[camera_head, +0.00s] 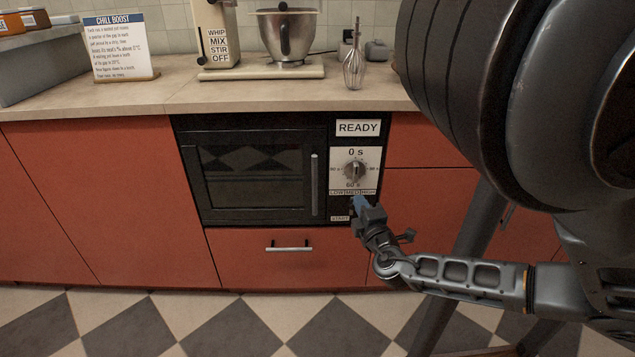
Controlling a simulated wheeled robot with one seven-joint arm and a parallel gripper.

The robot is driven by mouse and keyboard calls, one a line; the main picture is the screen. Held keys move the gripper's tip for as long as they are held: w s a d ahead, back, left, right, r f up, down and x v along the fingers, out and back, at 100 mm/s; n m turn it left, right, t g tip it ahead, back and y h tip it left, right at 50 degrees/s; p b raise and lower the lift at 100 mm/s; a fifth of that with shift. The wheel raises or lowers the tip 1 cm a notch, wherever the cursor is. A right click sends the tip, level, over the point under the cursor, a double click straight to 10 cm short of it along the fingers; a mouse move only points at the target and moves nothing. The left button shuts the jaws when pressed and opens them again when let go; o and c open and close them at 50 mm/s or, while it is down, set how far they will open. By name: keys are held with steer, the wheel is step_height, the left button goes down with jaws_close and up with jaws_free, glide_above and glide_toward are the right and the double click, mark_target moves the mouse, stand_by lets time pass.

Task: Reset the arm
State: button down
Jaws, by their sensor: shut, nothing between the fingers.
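My gripper (361,204) is at the lower part of the microwave's control panel, below the dial (355,170) and beside the start label (340,218). Its fingers are shut with nothing between them. I cannot tell whether the fingertips touch the panel. My arm reaches in from the right, stretched low in front of the red cabinets. The microwave (255,178) is black, built in under the counter, with its door shut. Its sign (358,128) reads READY and the dial label reads 0 s. The gripper hides part of the buttons under the dial.
The counter (250,95) holds a stand mixer with a metal bowl (287,36), a whisk (354,68), a CHILL BOOST sign (121,46) and a grey tray (40,72) with jars. A drawer handle (289,247) sticks out below the microwave. The checkered floor (200,325) at left is clear.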

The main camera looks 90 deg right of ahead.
steer(key=shift+a, duration=0.1)
steer(key=w+a+n+t+y+p, duration=0.1)
steer(key=w+a+t+y+p, duration=0.35)
steer(key=a, duration=0.75)
steer(key=w+a+n+t+y+p, duration=0.1)
steer(key=w+a+t+y, duration=0.1)
steer(key=w+a+y, duration=0.75)
steer(key=a+r+m+t+y+p, duration=0.3)
steer(key=a+r+t, duration=0.2)
steer(key=a+r, duration=1.5)
steer(key=a, duration=0.2)
steer(key=shift+w+a+r+m+t+y+p, duration=0.3)
steer(key=shift+w+a+m+t+y, duration=0.05)
steer(key=shift+w+m+y, duration=0.05)
steer(key=shift+d, duration=0.1)
